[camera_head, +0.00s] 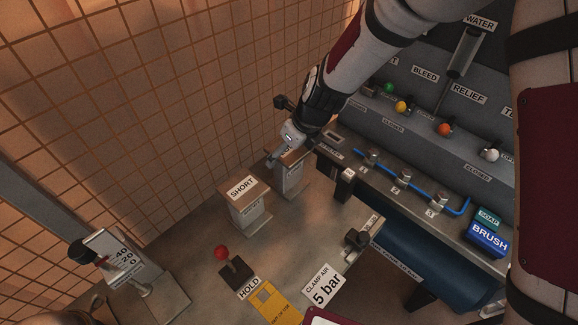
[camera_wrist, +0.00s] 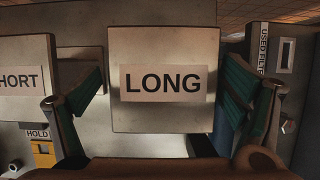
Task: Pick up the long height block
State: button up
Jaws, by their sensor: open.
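The long height block (camera_wrist: 160,113) fills the middle of the wrist view, a grey block with a "LONG" label on its face. In the head view the long block (camera_head: 291,178) stands upright on the bench, its top partly hidden by my gripper (camera_head: 281,158). In the wrist view the two green-padded fingers of my gripper (camera_wrist: 163,95) are apart, one on each side of the block.
The short block (camera_head: 243,207) stands just left of the long one. A red-knobbed lever (camera_head: 222,253) by a HOLD label and a gauge stand (camera_head: 112,252) are nearer the front. The grey valve rig (camera_head: 410,125) with a blue pipe is close on the right. A tiled wall rises behind.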

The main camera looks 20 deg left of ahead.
jog(key=shift+x, duration=1.75)
jog(key=shift+w, duration=0.15)
jog(key=shift+c, duration=0.6)
jog(key=shift+r, duration=0.1)
jog(key=c, duration=1.7)
